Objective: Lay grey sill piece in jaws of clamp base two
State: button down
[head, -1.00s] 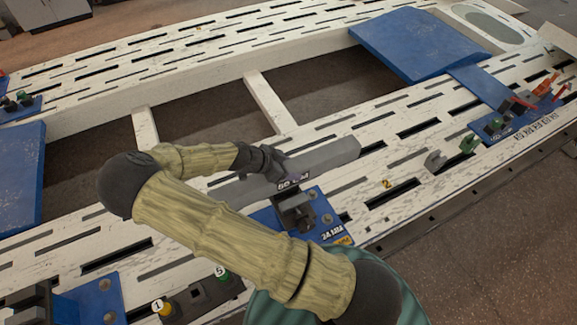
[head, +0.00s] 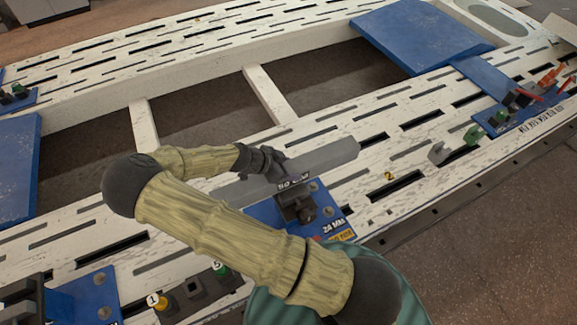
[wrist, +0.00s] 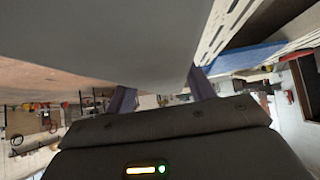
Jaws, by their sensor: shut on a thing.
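The grey sill piece (head: 335,156) is a long bar lying slantwise in the head view. My gripper (head: 276,164) is shut on it near its middle. In the wrist view the sill piece (wrist: 110,40) fills the upper left, between the two purplish fingers. A blue clamp base (head: 334,222) with dark jaws (head: 296,205) sits on the white bench just in front of the bar. The bar is right behind or over these jaws. I cannot tell whether it touches them, and my arm hides its left part.
The white slotted bench (head: 420,150) has a yellow "2" mark (head: 389,176) to the right of the clamp base. Another blue base (head: 85,298) stands at the lower left, near yellow and green buttons (head: 160,302). Green and red clamps (head: 500,115) stand at the right.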

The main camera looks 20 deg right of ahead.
jog(key=shift+f+b, duration=0.55)
jog(key=shift+f, duration=0.3)
jog(key=shift+c, duration=2.2)
grip_release()
jog(key=shift+d, duration=0.1)
jog(key=shift+f, duration=0.2)
jog(key=v, duration=1.7)
jog(key=shift+a+r, duration=0.2)
jog(key=shift+r, duration=0.05)
